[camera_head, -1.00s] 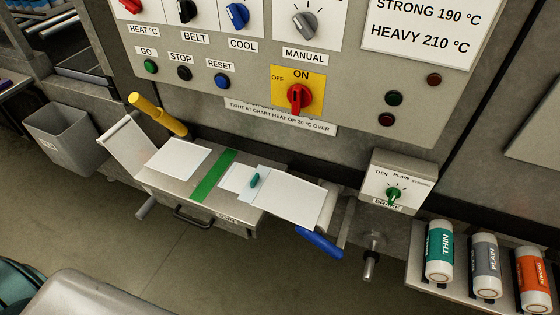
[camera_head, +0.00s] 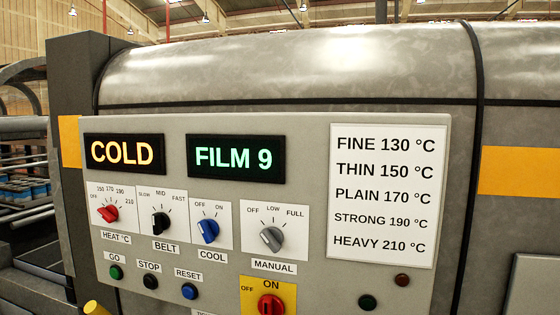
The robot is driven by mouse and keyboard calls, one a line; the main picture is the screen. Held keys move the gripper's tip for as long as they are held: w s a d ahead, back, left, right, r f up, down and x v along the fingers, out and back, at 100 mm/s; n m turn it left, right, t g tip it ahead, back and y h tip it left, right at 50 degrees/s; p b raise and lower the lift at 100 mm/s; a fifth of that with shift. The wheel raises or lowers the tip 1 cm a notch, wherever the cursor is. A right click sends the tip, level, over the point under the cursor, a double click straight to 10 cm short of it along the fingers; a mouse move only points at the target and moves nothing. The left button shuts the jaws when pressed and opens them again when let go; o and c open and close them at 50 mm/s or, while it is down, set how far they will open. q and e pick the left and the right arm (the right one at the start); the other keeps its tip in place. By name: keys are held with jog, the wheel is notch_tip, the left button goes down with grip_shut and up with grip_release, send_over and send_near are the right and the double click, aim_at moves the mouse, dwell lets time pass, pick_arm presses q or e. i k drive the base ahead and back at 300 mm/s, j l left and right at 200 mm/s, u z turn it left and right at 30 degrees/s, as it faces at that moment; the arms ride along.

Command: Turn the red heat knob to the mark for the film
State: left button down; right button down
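The red heat knob (camera_head: 108,213) is at the left end of the knob row on the control panel (camera_head: 310,135). Its dial plate reads OFF, 150, 170, 190 and 210, with HEAT °C below. The knob is too small to tell surely which mark it points at. An orange display (camera_head: 124,153) reads COLD and a green display (camera_head: 236,158) reads FILM 9. The white chart (camera_head: 385,195) lists FINE 130, THIN 150, PLAIN 170, STRONG 190 and HEAVY 210 °C. Neither of my grippers is in view.
Right of the heat knob are the black belt knob (camera_head: 160,223), blue cool knob (camera_head: 208,230) and grey manual knob (camera_head: 271,239). Below are the green GO (camera_head: 116,272), black STOP (camera_head: 150,281) and blue RESET (camera_head: 189,291) buttons. A red switch (camera_head: 271,305) on yellow reads OFF and ON.

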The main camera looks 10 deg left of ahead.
aim_at(110, 214)
jog(key=u, duration=1.35)
